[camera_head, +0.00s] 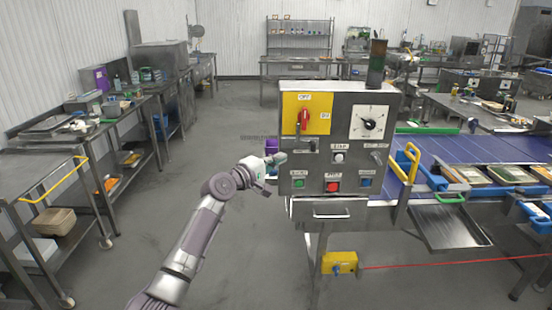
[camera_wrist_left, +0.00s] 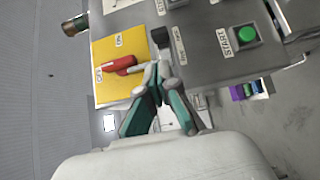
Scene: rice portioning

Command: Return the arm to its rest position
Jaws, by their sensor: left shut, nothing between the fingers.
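My left arm (camera_head: 205,215) reaches up from the bottom of the head view to the left edge of the grey control box (camera_head: 352,98). My left gripper (camera_head: 281,157) is shut and empty, just beside the box front. In the left wrist view its green-sided fingers (camera_wrist_left: 157,76) come together near the yellow panel and its red rotary switch (camera_wrist_left: 118,64). Whether the tips touch the box cannot be told. The red switch (camera_head: 304,118) and the green button (camera_head: 299,183) also show in the head view. My right gripper is not in view.
A blue conveyor (camera_head: 450,150) with trays runs to the right of the box. Steel carts (camera_head: 85,215) stand at the left. The floor between (camera_head: 185,130) is open.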

